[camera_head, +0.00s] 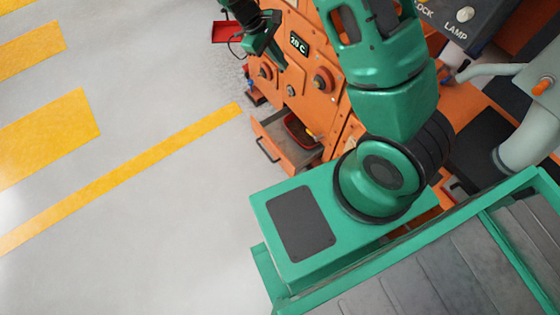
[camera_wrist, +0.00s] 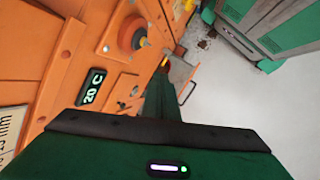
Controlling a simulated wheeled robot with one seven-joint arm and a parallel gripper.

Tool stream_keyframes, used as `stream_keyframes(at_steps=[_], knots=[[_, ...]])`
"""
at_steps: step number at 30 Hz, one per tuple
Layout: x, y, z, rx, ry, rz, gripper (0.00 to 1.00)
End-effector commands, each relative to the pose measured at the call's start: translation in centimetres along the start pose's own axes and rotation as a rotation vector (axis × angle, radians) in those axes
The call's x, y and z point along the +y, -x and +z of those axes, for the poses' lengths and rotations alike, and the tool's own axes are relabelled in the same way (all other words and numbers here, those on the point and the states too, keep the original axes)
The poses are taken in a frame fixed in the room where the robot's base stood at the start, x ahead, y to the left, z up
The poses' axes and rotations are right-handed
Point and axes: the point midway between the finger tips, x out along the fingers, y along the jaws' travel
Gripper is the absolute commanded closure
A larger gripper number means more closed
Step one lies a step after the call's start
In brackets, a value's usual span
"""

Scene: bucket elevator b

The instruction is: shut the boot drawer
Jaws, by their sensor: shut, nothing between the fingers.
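The boot drawer (camera_head: 282,150) stands pulled out from the low part of the orange machine in the head view, left of my arm. Its dark bar handle (camera_head: 267,150) faces the open floor, and a red container (camera_head: 300,130) shows inside it. The drawer also appears in the wrist view (camera_wrist: 181,74), partly behind my gripper, with its handle (camera_wrist: 187,92) on the floor side. My gripper (camera_head: 278,60) is shut and empty, in front of the machine's panel and above the drawer in the picture. Its green fingers (camera_wrist: 161,98) point toward the drawer area in the wrist view.
The orange machine panel (camera_head: 298,85) carries a display (camera_head: 298,42) and knobs (camera_head: 322,80) close to my gripper. A red tray (camera_head: 226,32) juts out at the upper left. Open grey floor with yellow markings (camera_head: 150,165) lies left of the drawer.

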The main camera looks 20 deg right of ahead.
Motion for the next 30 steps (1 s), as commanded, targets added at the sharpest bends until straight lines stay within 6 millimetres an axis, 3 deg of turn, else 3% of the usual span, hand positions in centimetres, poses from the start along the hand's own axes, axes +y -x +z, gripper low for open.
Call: stream_keyframes(at_steps=[6, 15, 22, 30], knots=[[-4.4, -4.1, -5.4, -0.025, 0.178, 0.068, 1.0], [-11.3, -10.5, -10.9, -0.058, 0.418, 0.157, 1.0], [-17.0, -16.2, -13.6, -0.086, 0.6, 0.225, 1.0], [-23.5, -23.8, -14.8, -0.126, 0.813, 0.304, 1.0]])
